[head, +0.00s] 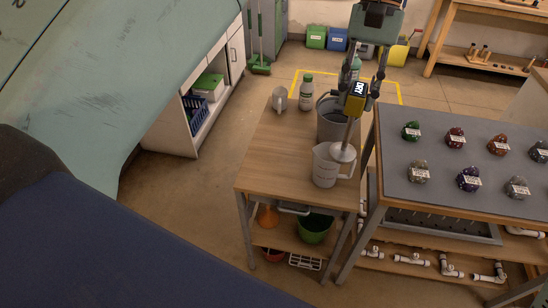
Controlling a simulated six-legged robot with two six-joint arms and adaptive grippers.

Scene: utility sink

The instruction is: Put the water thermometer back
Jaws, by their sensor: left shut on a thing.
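My left gripper (360,90) hangs over the right part of the small wooden table. It is shut on the water thermometer (357,104), which has a yellow head and a dark display that seems to read "DRY". The grey stem points down and slightly left, ending in a pale disc (343,152). In the picture the disc overlaps the top of a white jug (324,172); I cannot tell whether it is inside, touching or above it. A grey bucket (326,128) stands behind the jug, partly hidden by the stem. My right gripper is not in view.
The wooden table (266,158) also holds a grey mug (279,99) and a green-capped bottle (306,92). Another green bottle (355,66) shows behind my gripper. A grey-topped bench (440,142) with several labelled lumps stands close on the right. The table's front left is clear.

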